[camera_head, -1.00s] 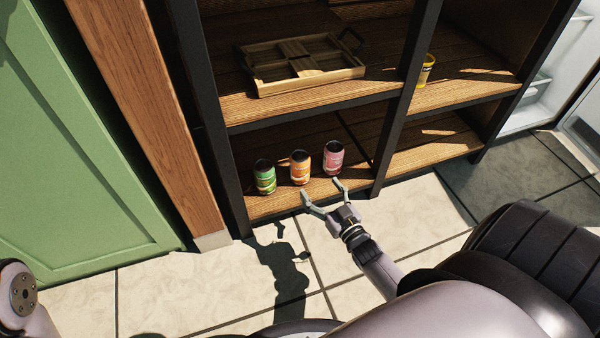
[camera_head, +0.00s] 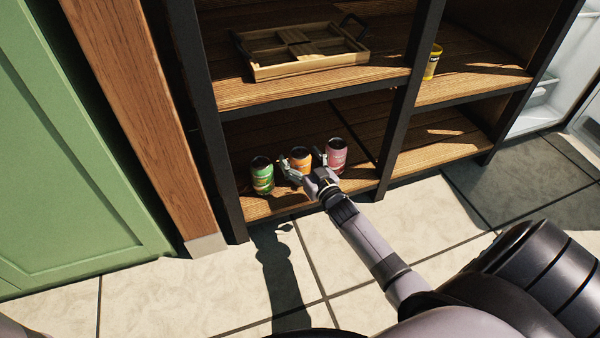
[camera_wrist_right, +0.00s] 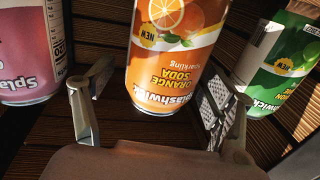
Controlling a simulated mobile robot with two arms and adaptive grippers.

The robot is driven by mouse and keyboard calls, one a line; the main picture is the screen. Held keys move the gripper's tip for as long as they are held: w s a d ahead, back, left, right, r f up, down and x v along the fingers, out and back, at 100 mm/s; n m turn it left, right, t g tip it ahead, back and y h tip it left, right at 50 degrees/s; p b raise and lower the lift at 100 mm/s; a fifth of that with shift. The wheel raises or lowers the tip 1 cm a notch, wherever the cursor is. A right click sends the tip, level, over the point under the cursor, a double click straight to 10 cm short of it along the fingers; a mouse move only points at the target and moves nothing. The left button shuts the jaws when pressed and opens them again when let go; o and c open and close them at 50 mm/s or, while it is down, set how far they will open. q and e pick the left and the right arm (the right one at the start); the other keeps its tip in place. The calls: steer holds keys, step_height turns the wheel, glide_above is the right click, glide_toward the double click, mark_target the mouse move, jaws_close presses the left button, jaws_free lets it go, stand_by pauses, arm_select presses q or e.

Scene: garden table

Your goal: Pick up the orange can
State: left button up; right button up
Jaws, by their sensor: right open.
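The orange can (camera_head: 300,158) stands upright on the lower shelf, between a green can (camera_head: 262,176) and a pink can (camera_head: 337,155). My right gripper (camera_head: 303,166) is open, with one finger on each side of the orange can's near part. In the right wrist view, the orange can (camera_wrist_right: 170,60) lies between the spread fingers of the gripper (camera_wrist_right: 155,115), with a gap on both sides. The pink can (camera_wrist_right: 28,50) and the green can (camera_wrist_right: 280,65) show outside the fingers. In the head view, the gripper hides the orange can's lower part. My left gripper is not in view.
The lower shelf (camera_head: 268,206) has a dark upright post (camera_head: 402,110) to the right of the cans. A wooden tray (camera_head: 310,66) and a yellow cup (camera_head: 432,62) are on the shelf above. A green panel (camera_head: 60,150) stands at the left.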

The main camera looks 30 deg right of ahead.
steer(key=shift+w, duration=0.35)
steer(key=shift+c, duration=0.3)
steer(key=c, duration=1.5)
steer(key=shift+r, duration=0.1)
steer(key=shift+c, duration=0.2)
steer(key=shift+r, duration=0.1)
